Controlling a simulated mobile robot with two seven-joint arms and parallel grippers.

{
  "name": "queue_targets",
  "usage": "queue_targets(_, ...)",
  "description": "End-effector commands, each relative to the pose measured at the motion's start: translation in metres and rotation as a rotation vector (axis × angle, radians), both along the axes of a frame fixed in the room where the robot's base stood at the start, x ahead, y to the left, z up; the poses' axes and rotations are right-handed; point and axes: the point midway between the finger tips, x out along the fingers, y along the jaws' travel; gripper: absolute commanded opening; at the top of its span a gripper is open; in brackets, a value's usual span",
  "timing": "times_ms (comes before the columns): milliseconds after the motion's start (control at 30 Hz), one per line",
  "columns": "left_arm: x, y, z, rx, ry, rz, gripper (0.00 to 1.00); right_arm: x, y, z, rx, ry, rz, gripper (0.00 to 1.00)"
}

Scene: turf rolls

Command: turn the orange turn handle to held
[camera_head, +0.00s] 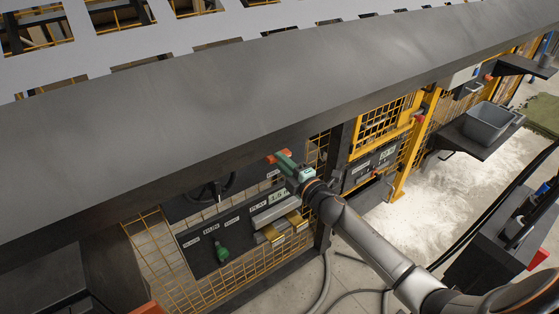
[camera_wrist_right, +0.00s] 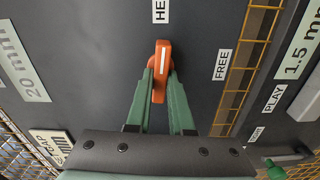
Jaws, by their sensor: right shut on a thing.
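The orange turn handle (camera_wrist_right: 161,65) sits on a dark panel in the right wrist view. Its white line points up the picture, close to the label that begins "HE" (camera_wrist_right: 160,10), which the frame edge cuts off. The "FREE" label (camera_wrist_right: 222,64) is to its right. My right gripper (camera_wrist_right: 161,82) has its green fingers shut on the handle, one on each side. In the head view the orange handle (camera_head: 278,156) shows at the tips of my right gripper (camera_head: 285,161), under the edge of the dark beam. My left gripper is not in view.
A long dark beam (camera_head: 250,95) hangs over the panel. Lower down are a green knob (camera_head: 222,253) on a labelled panel, a dark handwheel (camera_head: 212,190) and yellow mesh (camera_head: 165,265). A grey bin (camera_head: 488,122) stands on a shelf at right. Hoses lie on the floor.

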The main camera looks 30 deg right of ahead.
Motion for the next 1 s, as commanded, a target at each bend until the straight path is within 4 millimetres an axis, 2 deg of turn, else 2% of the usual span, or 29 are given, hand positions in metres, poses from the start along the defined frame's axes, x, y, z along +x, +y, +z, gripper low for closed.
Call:
queue_targets(300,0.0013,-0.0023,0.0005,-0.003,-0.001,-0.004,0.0,-0.0001,0.0001,-0.0016,-0.095,-0.011,0.0,0.0)
queue_targets(767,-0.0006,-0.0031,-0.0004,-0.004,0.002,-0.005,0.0,-0.0002,0.0001,-0.0017,-0.11,-0.013,0.0,0.0)
queue_targets(800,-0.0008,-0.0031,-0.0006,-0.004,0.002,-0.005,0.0,-0.0002,0.0001,-0.0016,-0.11,-0.013,0.0,0.21)
queue_targets(1000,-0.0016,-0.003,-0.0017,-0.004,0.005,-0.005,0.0,-0.0002,0.0,-0.0014,-0.108,-0.013,0.0,0.43)
